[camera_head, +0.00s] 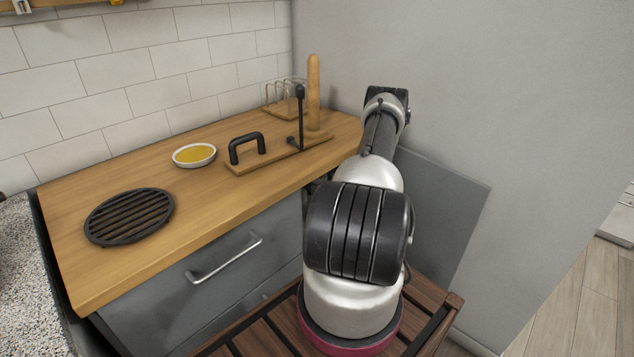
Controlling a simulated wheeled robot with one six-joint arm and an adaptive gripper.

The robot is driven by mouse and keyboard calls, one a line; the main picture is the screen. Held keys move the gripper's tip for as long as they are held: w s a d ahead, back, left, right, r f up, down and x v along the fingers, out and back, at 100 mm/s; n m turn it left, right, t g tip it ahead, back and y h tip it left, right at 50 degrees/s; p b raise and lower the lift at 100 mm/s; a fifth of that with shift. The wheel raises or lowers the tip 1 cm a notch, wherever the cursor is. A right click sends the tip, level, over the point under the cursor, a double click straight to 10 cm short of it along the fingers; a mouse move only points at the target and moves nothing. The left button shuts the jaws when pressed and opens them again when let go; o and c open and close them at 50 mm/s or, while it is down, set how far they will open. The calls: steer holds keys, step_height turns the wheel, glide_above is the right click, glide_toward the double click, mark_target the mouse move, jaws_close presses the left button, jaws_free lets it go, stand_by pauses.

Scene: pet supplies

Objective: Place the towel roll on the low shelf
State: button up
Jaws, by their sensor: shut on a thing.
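I cannot make out the towel roll in this view. My arm rises from the bottom middle and reaches forward past the right end of the counter. My gripper is not visible; the arm's far links hide whatever lies beyond them. A slatted brown wooden surface (436,298) shows low down around the arm's base. I cannot tell whether it is the low shelf, and no other low shelf is clearly seen.
The wooden counter (235,205) holds a round black grate (130,216), a bowl with yellow contents (194,155), a board with a black handle (247,148), a wooden post (313,92) and a wire rack (283,96). A grey panel (440,205) stands right of the arm.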

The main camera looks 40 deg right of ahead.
steer(key=shift+f, duration=0.1)
steer(key=o, duration=1.5)
steer(key=s, duration=0.4)
steer(key=s+a, duration=0.1)
steer(key=s, duration=0.7)
steer(key=shift+a, duration=0.25)
